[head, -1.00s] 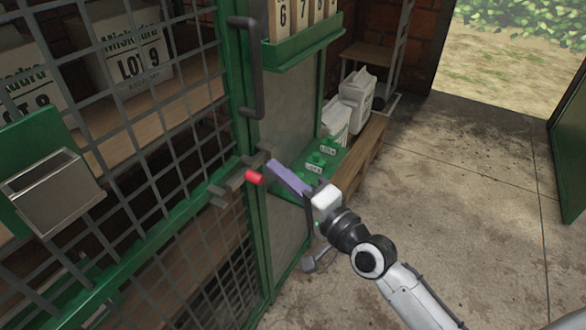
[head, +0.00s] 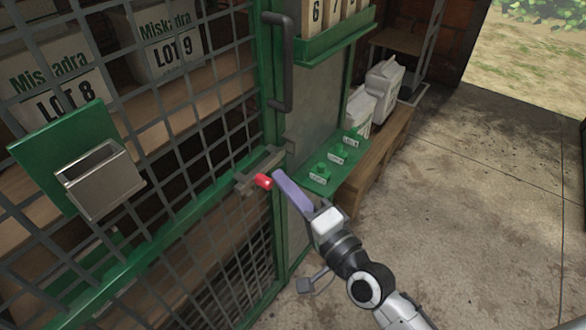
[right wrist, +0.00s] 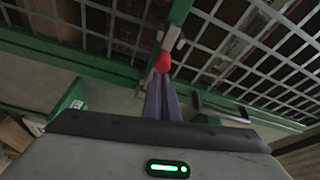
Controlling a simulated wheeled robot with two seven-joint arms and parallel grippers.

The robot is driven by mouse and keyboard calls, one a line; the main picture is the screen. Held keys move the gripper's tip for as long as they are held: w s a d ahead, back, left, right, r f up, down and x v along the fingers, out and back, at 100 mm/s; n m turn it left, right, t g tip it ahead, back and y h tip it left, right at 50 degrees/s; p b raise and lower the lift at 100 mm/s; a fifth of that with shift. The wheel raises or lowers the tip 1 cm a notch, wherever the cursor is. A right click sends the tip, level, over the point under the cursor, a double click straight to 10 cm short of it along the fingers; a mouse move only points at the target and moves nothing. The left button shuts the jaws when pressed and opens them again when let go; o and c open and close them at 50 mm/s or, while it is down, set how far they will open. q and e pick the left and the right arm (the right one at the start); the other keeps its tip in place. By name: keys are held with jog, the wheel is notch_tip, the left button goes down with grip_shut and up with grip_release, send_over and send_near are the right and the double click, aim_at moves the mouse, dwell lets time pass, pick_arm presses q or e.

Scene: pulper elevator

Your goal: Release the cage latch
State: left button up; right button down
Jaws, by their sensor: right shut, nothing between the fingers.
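The cage latch (head: 250,178) is a grey metal bolt at the edge of the green-framed mesh door, with a red knob (head: 264,181) on it. The red knob also shows in the right wrist view (right wrist: 163,62), just beyond my fingertips. My right gripper (head: 280,177) is shut and empty, its purple fingers pointing at the knob from the right. The fingertips are very close to the knob; I cannot tell if they touch it. My left gripper is not in view.
A dark vertical handle (head: 283,62) is on the cage front above the latch. A metal box on a green plate (head: 98,180) is at left. Lot-marked bags (head: 168,40) stand behind the mesh.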

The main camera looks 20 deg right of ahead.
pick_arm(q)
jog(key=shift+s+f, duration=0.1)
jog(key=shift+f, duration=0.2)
pick_arm(e)
jog(key=shift+s+a+f, duration=0.1)
jog(key=shift+a, duration=0.2)
jog(key=w+d+r, duration=0.1)
jog(key=w+d, duration=0.2)
jog(key=d, duration=0.1)
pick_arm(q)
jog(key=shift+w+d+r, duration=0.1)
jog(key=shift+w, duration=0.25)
pick_arm(e)
jog(key=v, duration=1)
jog(key=shift+s+a, duration=0.2)
